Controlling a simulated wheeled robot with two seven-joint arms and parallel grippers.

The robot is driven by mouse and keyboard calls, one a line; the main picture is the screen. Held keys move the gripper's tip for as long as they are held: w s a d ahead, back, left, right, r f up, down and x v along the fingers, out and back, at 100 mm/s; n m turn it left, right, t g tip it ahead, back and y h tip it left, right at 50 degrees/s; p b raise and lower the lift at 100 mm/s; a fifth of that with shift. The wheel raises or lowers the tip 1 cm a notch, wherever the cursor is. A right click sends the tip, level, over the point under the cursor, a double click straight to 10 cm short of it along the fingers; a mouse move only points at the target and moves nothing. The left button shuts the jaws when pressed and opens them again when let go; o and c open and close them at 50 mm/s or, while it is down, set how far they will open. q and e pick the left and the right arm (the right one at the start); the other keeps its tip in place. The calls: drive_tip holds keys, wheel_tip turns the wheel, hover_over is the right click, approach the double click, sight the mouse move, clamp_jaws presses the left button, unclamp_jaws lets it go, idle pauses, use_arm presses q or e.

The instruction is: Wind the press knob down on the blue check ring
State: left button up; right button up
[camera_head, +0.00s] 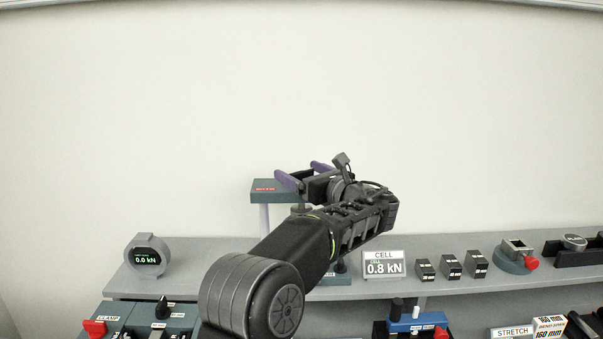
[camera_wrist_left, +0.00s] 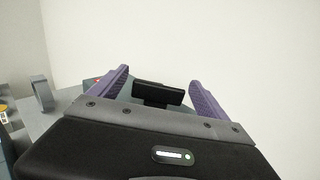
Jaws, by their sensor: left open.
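The press shows a dark teal crosshead (camera_head: 262,187) on a pale column, behind my left gripper. My left gripper (camera_head: 304,174) is over the crosshead, its two purple fingers apart. In the left wrist view a black bar-shaped knob (camera_wrist_left: 158,88) is between the open fingers (camera_wrist_left: 158,97), with a gap on both sides. The knob is not clear in the head view. My left arm covers most of the press's lower part, and I cannot make out a blue check ring there. A grey ring-shaped gauge (camera_head: 131,250) reading 0.0 kN stands on the shelf at the left.
A CELL display (camera_head: 383,266) reads 0.8 kN on the grey shelf (camera_head: 440,291). Several black blocks (camera_head: 451,266) and a round fixture with a red knob (camera_head: 532,263) stand to its right. A blue device (camera_head: 418,325) and a STRETCH label (camera_head: 511,331) are lower down.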

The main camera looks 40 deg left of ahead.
use_arm(q)
drive_tip(key=shift+d, duration=0.1)
drive_tip(key=b+v, duration=0.2)
drive_tip(key=v, duration=0.5)
drive_tip(key=shift+d, duration=0.3)
drive_tip(key=shift+s, duration=0.1)
